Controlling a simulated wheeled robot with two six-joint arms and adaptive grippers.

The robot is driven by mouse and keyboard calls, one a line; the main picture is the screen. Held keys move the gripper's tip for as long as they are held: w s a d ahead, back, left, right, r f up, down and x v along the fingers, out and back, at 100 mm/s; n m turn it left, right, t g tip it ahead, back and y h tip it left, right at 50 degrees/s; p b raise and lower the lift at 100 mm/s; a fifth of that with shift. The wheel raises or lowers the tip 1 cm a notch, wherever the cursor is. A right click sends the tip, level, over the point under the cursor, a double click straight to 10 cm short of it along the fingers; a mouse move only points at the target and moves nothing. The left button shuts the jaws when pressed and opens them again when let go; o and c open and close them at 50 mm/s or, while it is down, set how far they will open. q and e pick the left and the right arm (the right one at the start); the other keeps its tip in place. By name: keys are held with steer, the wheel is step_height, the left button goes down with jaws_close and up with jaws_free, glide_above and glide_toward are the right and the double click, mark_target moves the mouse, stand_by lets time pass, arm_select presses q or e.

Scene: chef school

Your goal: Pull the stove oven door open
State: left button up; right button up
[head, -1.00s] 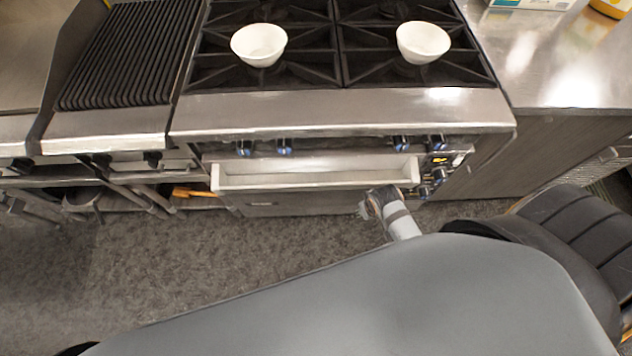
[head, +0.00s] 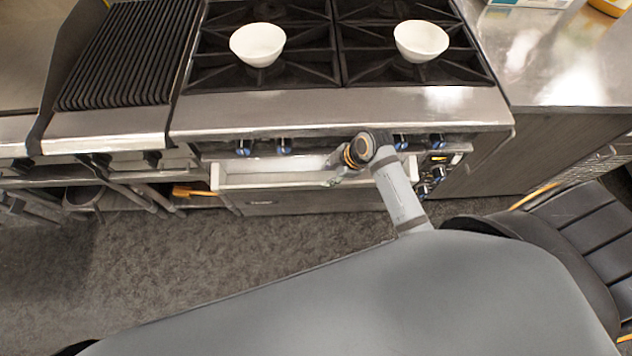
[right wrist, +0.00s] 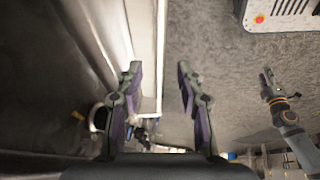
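The stove's oven door (head: 300,203) is seen steeply from above below the knobs, and looks shut. Its pale handle bar (head: 270,181) runs across its top front. My right gripper (head: 335,172) is over the right half of the handle, partly hidden by its own wrist. In the right wrist view, the right gripper (right wrist: 158,72) has its two fingers spread with nothing held. A pale strip, apparently the handle (right wrist: 146,45), shows between and beyond the fingers; I cannot tell whether they touch it. My left gripper (right wrist: 266,76) is small at the right of that view, its opening unclear.
Two white bowls (head: 257,44) (head: 420,41) stand on the burner grates. Blue-marked knobs (head: 284,146) line the stove front above the handle. A grill (head: 130,60) is at left, a steel counter (head: 560,70) at right. The floor (head: 200,260) before the stove is clear.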

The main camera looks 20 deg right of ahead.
mark_target(317, 183)
steer(key=x, duration=1)
steer(key=shift+a+f+b, duration=0.1)
steer(key=shift+f+b, duration=0.15)
steer(key=shift+b, duration=0.05)
jaws_close()
